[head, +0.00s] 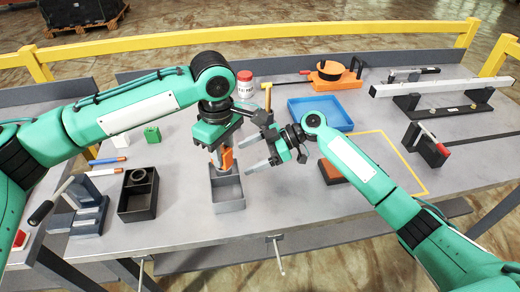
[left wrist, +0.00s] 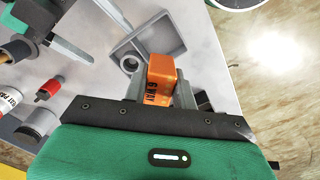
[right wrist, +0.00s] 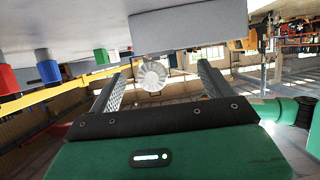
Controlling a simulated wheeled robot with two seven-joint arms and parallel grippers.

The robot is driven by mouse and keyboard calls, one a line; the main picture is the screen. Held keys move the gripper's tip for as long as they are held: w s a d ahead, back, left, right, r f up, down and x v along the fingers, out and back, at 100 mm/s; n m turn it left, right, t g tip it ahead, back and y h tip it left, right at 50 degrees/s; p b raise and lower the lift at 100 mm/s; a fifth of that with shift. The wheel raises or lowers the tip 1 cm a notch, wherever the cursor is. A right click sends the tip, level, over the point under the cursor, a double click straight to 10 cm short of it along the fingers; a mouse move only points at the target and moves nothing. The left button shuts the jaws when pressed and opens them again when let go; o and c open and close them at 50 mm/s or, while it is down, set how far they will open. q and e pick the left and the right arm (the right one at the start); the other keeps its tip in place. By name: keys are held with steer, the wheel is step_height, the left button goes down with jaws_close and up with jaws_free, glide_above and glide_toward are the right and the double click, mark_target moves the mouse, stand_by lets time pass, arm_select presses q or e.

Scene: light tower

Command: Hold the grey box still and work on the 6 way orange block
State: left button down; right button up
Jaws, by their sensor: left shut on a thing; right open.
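The orange block marked "6 WAY" (left wrist: 160,72) is between the fingers of my left gripper (head: 224,152), which is shut on it. The block also shows in the head view (head: 227,160), over the back part of the open grey box (head: 228,206). The grey box stands on the table near its front edge and shows behind the block in the left wrist view (left wrist: 184,40). I cannot tell whether the block touches it. My right gripper (head: 249,156) is open and empty, just right of the block and above the box's right side.
A black divided box (head: 138,214) stands left of the grey box. A blue tray (head: 320,126), an orange-brown block (head: 331,172) and a yellow outlined area lie to the right. A white jar with a red lid (head: 244,84) stands behind. The table's front edge is close.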

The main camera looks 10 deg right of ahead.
mark_target(226, 184)
steer(key=x, duration=0.8)
steer(key=shift+a+f, duration=0.1)
steer(key=shift+a, duration=0.2)
steer(key=c, duration=1.1)
steer(key=shift+c, duration=0.2)
